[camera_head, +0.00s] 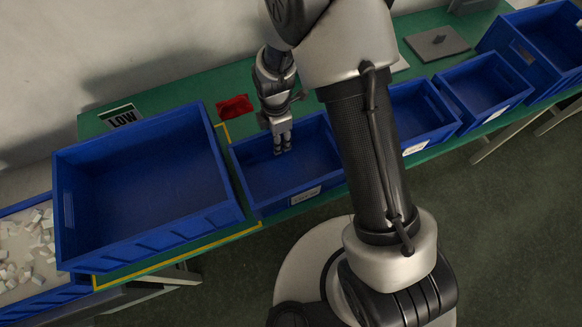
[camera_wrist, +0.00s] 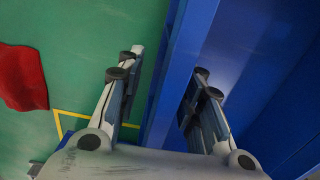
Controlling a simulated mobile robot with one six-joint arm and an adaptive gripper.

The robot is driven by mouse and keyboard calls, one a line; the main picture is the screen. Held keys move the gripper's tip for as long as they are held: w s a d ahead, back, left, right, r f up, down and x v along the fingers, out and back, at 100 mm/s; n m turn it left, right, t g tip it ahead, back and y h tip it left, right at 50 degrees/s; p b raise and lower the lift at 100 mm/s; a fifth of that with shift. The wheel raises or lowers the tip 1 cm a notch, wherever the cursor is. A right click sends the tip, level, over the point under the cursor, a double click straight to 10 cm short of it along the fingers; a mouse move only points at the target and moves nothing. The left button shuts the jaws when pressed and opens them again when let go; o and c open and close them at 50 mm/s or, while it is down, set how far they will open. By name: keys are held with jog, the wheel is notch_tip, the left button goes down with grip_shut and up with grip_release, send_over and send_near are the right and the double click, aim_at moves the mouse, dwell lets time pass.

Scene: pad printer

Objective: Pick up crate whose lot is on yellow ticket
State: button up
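Several blue crates stand in a row on the green table. My gripper (camera_head: 281,150) is over the back side of the blue crate with a white front label (camera_head: 308,192), just right of the largest crate. In the wrist view my gripper (camera_wrist: 165,72) is open, with the crate's wall (camera_wrist: 178,65) between its fingers. One finger is on the table side and one on the crate's inner side. I cannot tell whether they touch the wall. The crate looks empty where visible; my arm hides its right part. Lot text is too small to read. I see no yellow ticket.
A large empty blue crate (camera_head: 72,205) stands at left inside yellow tape (camera_head: 185,247), near a "LOW" sign (camera_head: 122,117). A bin of white pieces (camera_head: 25,245) is far left. A red cloth-like item (camera_head: 233,106) lies behind. More crates (camera_head: 480,84) stand right.

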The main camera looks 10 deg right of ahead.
grip_shut()
dwell(0.4)
